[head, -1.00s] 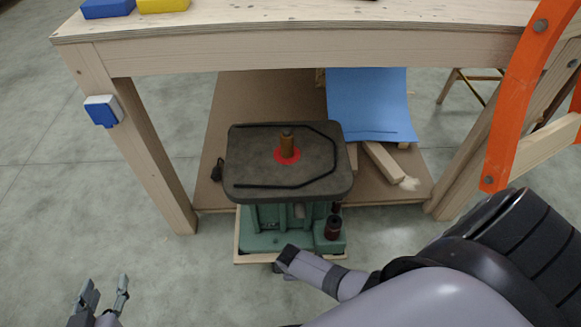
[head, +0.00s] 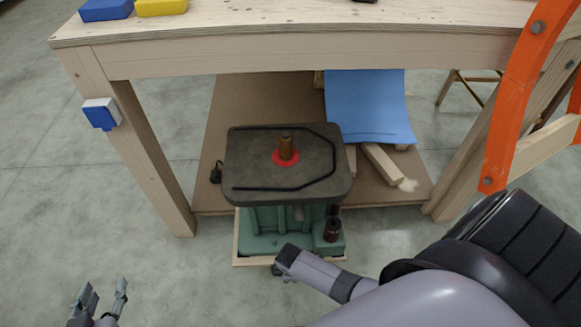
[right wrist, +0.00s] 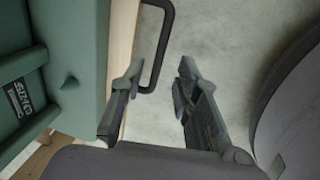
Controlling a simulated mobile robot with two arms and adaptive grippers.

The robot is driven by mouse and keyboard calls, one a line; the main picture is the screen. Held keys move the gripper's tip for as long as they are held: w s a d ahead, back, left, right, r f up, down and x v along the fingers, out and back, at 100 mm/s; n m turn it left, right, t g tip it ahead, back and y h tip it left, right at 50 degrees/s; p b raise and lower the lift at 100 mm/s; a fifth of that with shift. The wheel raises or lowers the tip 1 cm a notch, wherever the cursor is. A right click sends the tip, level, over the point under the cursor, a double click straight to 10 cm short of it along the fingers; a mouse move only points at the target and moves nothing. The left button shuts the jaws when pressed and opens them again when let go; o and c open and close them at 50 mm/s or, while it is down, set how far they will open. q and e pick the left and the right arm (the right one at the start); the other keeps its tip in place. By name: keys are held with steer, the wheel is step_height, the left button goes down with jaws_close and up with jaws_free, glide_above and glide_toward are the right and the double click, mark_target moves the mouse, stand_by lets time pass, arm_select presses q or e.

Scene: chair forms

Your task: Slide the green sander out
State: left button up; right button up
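The green sander (head: 262,222) has a dark grey top (head: 255,180) with a spindle on a red ring. It stands upright on a wooden base board (head: 243,261), partly under the bench's front edge. In the right wrist view its green side (right wrist: 70,60) fills the left, and a black handle (right wrist: 165,40) sticks out from the board. My right gripper (right wrist: 160,78) is open at the handle; part of the handle shows between the fingers, close to the left one. The head view mostly hides this gripper behind my arm. My left gripper (head: 102,298) is open and empty at the lower left.
The workbench (head: 300,62) has a leg on each side of the sander and a brown lower shelf (head: 215,125) behind it. A blue sheet (head: 365,105) and wood offcuts (head: 383,165) lie there. An orange frame (head: 515,100) stands right. Floor in front is clear.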

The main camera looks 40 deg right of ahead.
step_height(320, 180, up, 8)
steer(key=s, duration=0.1)
steer(key=shift+s+a+r, duration=0.15)
steer(key=shift+s+a, duration=0.15)
steer(key=shift+a, duration=0.1)
stand_by(0.4)
